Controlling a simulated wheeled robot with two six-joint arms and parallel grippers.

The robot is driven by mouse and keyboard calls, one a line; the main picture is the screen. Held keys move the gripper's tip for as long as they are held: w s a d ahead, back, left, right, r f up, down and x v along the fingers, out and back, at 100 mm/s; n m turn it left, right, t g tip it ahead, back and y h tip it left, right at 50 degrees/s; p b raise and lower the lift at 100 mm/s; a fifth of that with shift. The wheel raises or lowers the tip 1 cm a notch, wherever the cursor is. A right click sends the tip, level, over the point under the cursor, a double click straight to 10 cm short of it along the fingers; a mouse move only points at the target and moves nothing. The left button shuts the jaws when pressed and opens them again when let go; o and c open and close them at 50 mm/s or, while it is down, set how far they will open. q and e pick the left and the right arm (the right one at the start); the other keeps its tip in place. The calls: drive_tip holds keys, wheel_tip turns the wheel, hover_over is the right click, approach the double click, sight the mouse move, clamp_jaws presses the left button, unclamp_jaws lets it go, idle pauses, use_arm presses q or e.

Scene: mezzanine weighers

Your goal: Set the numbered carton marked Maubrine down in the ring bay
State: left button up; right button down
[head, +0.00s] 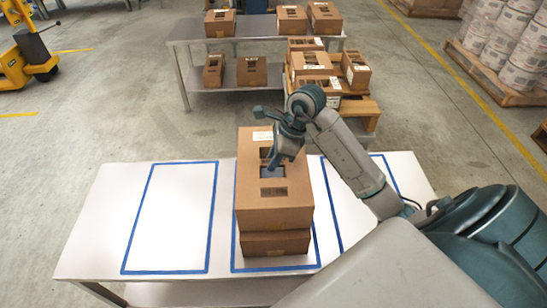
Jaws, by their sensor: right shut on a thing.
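A large brown carton (262,212) with cut-outs in its top is in the middle blue-outlined bay (240,265) of the white table (105,215). It sits directly above another brown carton (277,243); whether it rests on that carton or hangs just over it I cannot tell. My right gripper (272,167) reaches down to the upper carton's top and is shut on it at the cut-outs. A white label shows on its far top edge, too small to read. No Maubrine name or ring mark is legible. My left gripper is out of view.
The left blue-outlined bay (172,215) is empty. The right bay (385,165) is partly hidden by my right arm. Behind, a grey two-level table (255,40) and a wooden pallet (362,106) hold more cartons. A yellow pallet truck (28,55) stands far left.

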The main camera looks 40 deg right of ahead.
drive_tip(key=shift+f, duration=0.15)
drive_tip(key=c, duration=1.2)
unclamp_jaws()
drive_tip(key=shift+o, duration=0.2)
